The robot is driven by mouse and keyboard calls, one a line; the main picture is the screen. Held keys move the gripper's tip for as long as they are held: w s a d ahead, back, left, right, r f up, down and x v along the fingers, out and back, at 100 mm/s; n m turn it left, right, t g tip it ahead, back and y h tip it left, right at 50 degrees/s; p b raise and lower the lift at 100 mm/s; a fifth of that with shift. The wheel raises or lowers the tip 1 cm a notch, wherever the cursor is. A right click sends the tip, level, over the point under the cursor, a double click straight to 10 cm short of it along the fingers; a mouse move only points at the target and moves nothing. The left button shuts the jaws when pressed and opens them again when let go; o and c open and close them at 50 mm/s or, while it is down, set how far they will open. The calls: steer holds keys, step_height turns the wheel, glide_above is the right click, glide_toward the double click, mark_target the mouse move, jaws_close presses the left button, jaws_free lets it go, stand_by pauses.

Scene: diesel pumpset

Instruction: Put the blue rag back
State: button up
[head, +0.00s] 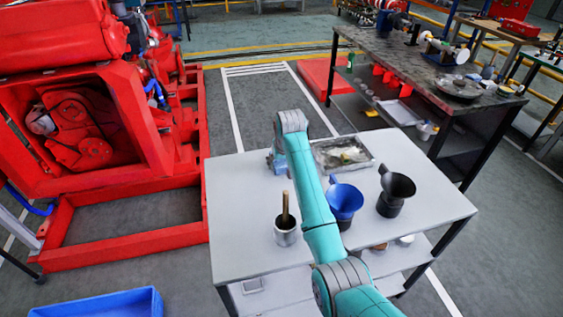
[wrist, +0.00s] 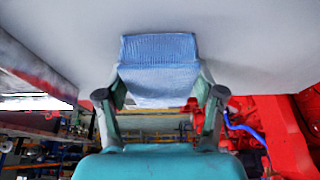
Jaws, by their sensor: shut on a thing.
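The blue rag (wrist: 158,65) is a light-blue folded cloth between the two fingers of my gripper (wrist: 158,90) in the wrist view. My gripper is shut on it. In the head view a small blue part of the rag (head: 279,167) shows at the back left of the grey-white table (head: 240,215), just beside my arm. My arm hides most of the gripper there. I cannot tell whether the rag touches the tabletop or hangs just above it.
A metal tray (head: 343,153) with pale contents lies right of my arm. A blue funnel-like vessel (head: 345,201), a dark one (head: 396,193) and a metal cup (head: 286,232) with a wooden handle stand nearer. A red machine (head: 90,130) stands left. The table's left front is clear.

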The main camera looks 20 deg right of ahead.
steer(key=shift+f, duration=0.1)
steer(key=o, duration=1.4)
steer(key=shift+c, duration=0.2)
steer(key=v, duration=1.2)
